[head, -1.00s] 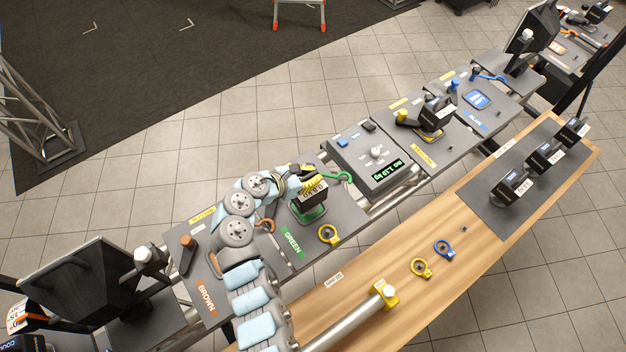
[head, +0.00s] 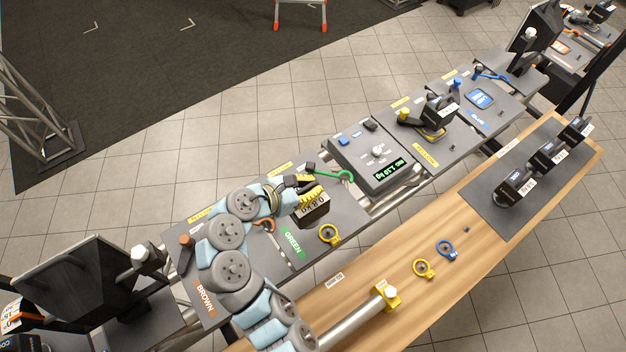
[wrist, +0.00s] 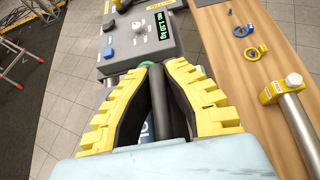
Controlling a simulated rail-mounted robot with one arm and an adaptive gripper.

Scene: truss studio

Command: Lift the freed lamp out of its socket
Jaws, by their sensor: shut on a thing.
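My gripper (head: 303,187), with yellow ribbed fingers, is over the station labelled GREEN (head: 293,240) in the head view. It is shut on the dark handle of the black lamp (head: 312,209), whose white label reads 0.8 KG. In the wrist view the fingers (wrist: 158,88) close on the dark handle (wrist: 160,105). The lamp hangs tilted toward the camera and hides the green socket beneath it. The gap between lamp and socket is hidden. The green lever (head: 335,174) is swung out beyond the lamp.
A grey scale box (head: 372,155) reading 1.10 kg stands to the right. A yellow ring (head: 329,235) lies on the green station's near edge. The wooden bench (head: 400,245) in front holds rings and, at its far end, a grey mat (head: 505,170) with several black lamps.

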